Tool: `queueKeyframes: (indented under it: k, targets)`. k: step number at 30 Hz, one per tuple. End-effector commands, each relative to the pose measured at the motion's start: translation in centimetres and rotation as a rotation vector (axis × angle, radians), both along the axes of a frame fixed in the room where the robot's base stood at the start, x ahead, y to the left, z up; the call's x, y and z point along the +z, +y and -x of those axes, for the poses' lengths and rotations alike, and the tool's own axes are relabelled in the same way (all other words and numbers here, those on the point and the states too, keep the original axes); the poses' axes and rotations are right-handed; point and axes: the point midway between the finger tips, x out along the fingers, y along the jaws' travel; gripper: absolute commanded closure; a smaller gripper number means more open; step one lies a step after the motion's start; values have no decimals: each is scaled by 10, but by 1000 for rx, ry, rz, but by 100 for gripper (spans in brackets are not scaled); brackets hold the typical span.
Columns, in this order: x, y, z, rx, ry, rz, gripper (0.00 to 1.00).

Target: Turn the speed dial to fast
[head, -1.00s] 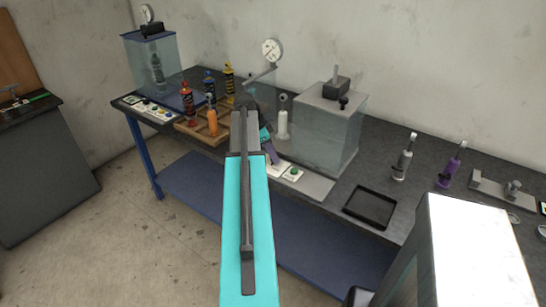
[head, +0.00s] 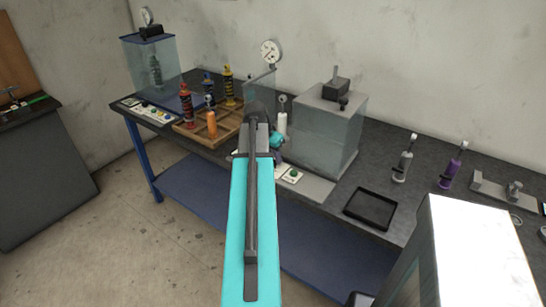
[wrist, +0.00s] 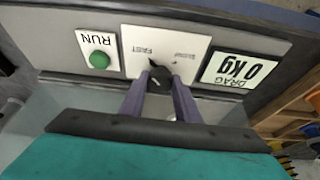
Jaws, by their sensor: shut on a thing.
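The speed dial (wrist: 160,75) is a small black knob on a white plate (wrist: 132,36) labelled FAST and SLOW. The lettering is upside down in the wrist view. My gripper (wrist: 159,84) has its two purple fingers on either side of the knob and is shut on it. The knob is partly covered by the fingers, and I cannot tell for certain which label its pointer marks.
A clear tank (head: 325,133) stands behind the panel. A wooden rack (head: 222,128) with bottle-like dampers is to the left, and a black tray (head: 371,208) to the right.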

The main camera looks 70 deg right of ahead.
Motion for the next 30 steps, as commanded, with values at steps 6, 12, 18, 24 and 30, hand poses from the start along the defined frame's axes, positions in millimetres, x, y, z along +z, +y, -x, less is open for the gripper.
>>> queueKeyframes:
  k: [6,12,18,24,30]
  targets:
    - [-1,2,0,22,-1,-5,93]
    - [-1,2,0,21,0,-5,93]
    - [-1,1,0,21,0,-5,54]
    - [0,1,1,20,0,-3,52]
    - [1,1,0,20,1,-1,52]
